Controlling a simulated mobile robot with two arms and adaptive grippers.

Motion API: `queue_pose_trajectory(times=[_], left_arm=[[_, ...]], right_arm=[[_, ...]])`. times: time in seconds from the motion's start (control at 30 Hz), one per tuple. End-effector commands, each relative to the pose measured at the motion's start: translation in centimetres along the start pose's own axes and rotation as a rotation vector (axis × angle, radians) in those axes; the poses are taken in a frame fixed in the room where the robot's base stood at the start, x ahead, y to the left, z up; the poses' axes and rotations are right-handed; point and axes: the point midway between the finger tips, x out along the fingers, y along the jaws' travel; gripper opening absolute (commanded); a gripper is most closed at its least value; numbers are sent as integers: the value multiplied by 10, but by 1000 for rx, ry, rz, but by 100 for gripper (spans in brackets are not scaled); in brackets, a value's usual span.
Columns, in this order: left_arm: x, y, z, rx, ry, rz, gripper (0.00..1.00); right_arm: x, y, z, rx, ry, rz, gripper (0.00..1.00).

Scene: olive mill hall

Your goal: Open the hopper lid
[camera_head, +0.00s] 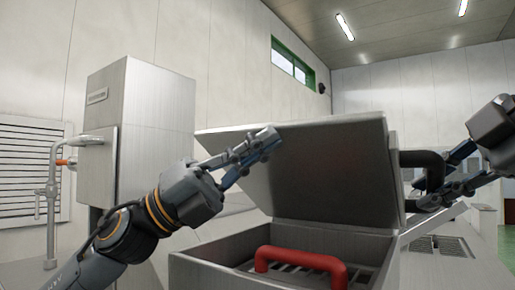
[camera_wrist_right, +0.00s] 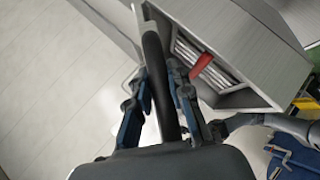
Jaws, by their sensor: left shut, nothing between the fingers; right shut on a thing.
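The grey hopper lid (camera_head: 335,175) stands raised and tilted back above the hopper (camera_head: 215,272), whose mouth is uncovered. A dark bar handle (camera_head: 424,158) is on the lid's right side. My right gripper (camera_head: 436,188) is shut on this handle. In the right wrist view the dark bar (camera_wrist_right: 153,62) runs between the fingers of the right gripper (camera_wrist_right: 160,85). My left gripper (camera_head: 262,145) is shut and empty, in front of the lid's upper left part. I cannot tell whether it touches the lid.
A red handle (camera_head: 300,261) lies over the grate in the hopper mouth. A tall grey cabinet (camera_head: 140,140) and a metal pipe with a tap (camera_head: 52,200) stand at left. Pale floor (camera_wrist_right: 50,90) is clear at left in the wrist view.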

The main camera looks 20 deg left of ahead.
Motion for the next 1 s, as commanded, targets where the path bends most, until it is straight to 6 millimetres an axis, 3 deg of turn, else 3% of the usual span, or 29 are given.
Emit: queue_pose_trajectory(times=[0.3, 0.63, 0.67, 0.73, 1.0], left_arm=[[8, -2, 14, -56, -15, 58, 0], [7, 0, 15, -61, -20, 63, 0], [7, 0, 15, -61, -20, 63, 0], [7, 0, 16, -61, -21, 64, 0], [7, -1, 14, -61, -17, 63, 0]], right_arm=[[1, -2, -2, -9, 2, -7, 0], [3, -5, -3, -15, 1, -16, 0], [4, -5, -3, -14, 0, -16, 26], [3, -5, -3, -13, 0, -15, 40], [2, -2, -2, -8, 0, -7, 43]])
